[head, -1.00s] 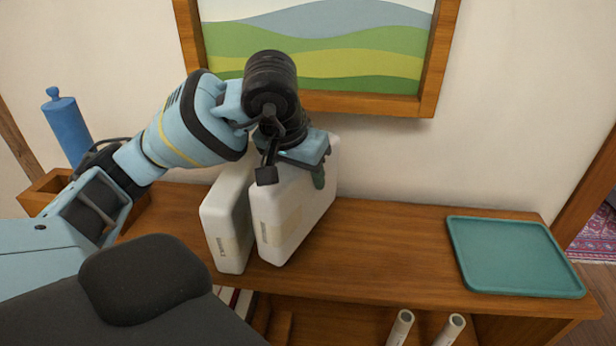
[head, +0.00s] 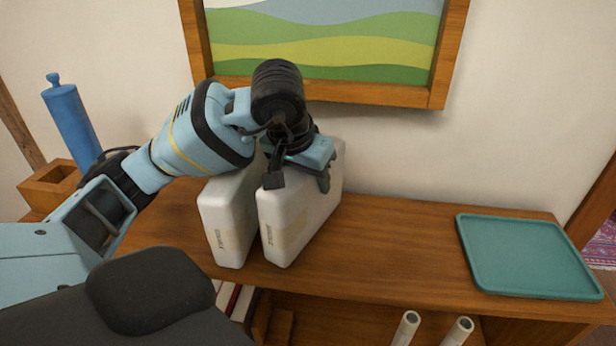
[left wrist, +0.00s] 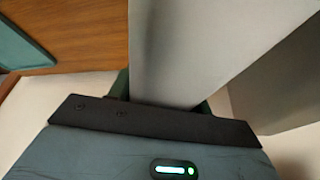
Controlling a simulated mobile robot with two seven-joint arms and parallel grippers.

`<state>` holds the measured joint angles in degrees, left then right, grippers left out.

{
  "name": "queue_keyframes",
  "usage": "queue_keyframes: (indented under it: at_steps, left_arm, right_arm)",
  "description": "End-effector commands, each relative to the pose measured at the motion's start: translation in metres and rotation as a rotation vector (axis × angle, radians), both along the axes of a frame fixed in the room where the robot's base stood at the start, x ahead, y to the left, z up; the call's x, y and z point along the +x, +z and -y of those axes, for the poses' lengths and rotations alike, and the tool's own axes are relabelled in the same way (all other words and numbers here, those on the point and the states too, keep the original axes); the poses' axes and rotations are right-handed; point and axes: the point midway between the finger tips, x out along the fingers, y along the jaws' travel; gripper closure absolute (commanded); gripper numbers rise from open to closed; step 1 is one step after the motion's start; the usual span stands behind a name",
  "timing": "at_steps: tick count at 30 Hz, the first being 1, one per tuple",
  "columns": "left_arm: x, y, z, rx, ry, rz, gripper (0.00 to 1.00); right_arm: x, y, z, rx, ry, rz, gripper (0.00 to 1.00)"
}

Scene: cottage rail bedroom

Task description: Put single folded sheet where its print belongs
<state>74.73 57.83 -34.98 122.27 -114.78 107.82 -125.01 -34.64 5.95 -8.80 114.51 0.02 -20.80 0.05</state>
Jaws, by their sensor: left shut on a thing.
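Two white, thick folded blocks with small printed labels stand on edge side by side at the wooden shelf. The label print is too small to read. My left gripper (head: 318,172) is shut on the top of the right white block (head: 300,215), which stands upright; I cannot tell whether its base touches the shelf. In the left wrist view the held block (left wrist: 185,50) rises between the fingers. The left white block (head: 230,220) is close beside it, partly behind my arm, and also shows in the left wrist view (left wrist: 285,80). My right gripper is not in view.
A green tray (head: 530,257) lies empty on the right of the wooden shelf top (head: 400,240), with bare wood before it. White rolls (head: 405,328) stand below. A blue cylinder (head: 70,125) and wooden box (head: 50,185) are at left. A framed picture (head: 320,92) hangs behind.

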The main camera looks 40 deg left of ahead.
Motion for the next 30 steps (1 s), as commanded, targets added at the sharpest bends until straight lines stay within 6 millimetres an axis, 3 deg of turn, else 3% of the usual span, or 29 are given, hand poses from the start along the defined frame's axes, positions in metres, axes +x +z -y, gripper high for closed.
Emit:
queue_keyframes:
  at_steps: [1, 6, 17, 23, 30]
  left_arm:
    - [0.0, -0.001, 0.0, 0.0, -0.001, -0.001, 0.48]
    - [0.0, -0.001, 0.0, 0.0, -0.001, -0.001, 0.29]
    - [-0.001, 0.005, 0.0, 0.001, -0.001, 0.001, 0.29]
    - [-0.012, 0.034, 0.002, 0.001, 0.0, 0.006, 0.29]
    - [-0.031, 0.082, 0.005, 0.002, -0.001, 0.008, 0.29]
  right_arm:
    - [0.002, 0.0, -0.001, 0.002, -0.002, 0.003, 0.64]
    - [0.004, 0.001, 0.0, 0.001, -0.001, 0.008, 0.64]
    - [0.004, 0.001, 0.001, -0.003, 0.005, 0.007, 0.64]
    - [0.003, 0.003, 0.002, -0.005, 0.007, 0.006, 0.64]
    - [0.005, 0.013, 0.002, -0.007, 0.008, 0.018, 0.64]
